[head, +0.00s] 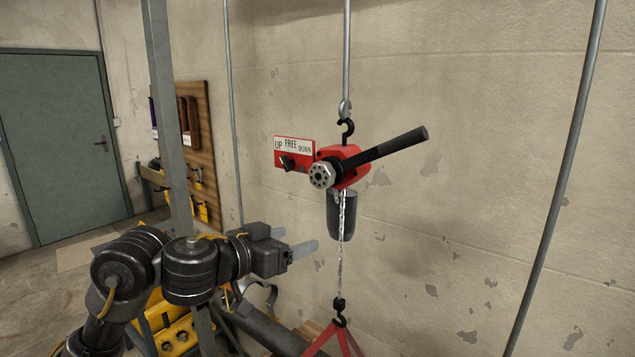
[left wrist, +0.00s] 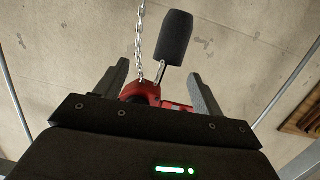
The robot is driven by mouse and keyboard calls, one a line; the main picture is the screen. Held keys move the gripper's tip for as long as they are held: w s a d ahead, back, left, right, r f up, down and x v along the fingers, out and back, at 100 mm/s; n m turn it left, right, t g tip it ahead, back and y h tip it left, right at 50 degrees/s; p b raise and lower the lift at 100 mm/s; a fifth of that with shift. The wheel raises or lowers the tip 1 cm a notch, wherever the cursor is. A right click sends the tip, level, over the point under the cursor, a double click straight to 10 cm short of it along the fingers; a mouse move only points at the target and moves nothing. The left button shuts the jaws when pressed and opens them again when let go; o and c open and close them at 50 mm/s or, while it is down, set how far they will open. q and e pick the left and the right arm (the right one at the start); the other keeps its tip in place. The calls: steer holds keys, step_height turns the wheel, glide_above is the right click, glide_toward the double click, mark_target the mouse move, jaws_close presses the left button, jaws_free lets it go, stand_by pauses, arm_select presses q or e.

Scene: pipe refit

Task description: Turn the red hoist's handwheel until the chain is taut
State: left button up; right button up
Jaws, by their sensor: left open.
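The red hoist (head: 351,176) hangs from a hook on a vertical rod by the wall. Its pale round handwheel (head: 322,175) faces out, and a black lever (head: 385,148) points up right. The chain (head: 341,235) runs nearly straight down to a black lower hook (head: 339,305) holding red slings (head: 318,342); I cannot tell its tension. My left gripper (head: 295,243) is open and empty, below and left of the handwheel, apart from it. In the left wrist view, seemingly inverted, the hoist (left wrist: 142,91) and chain (left wrist: 140,45) show beyond the fingers; the handwheel is not distinguishable.
A red UP/FREE/DOWN plate (head: 307,150) with a black knob (head: 287,162) sits left of the hoist. A dark cylinder (head: 342,215) hangs under the hoist, beside the chain. A grey post (head: 165,110) stands at left, and a thin pipe (head: 560,180) at right.

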mark_target(318, 176)
arm_select(q)
steer(key=s+a+r+m+t+p, duration=0.15)
steer(key=s+r, duration=0.45)
steer(key=r, duration=0.6)
steer(key=shift+t, duration=0.45)
steer(key=shift+x, duration=5.55)
arm_select(e)
steer(key=shift+w+r, duration=0.1)
steer(key=shift+r, duration=1.55)
arm_select(q)
steer(key=shift+s+d+f, duration=0.1)
steer(key=c, duration=1)
steer(key=shift+m, duration=0.45)
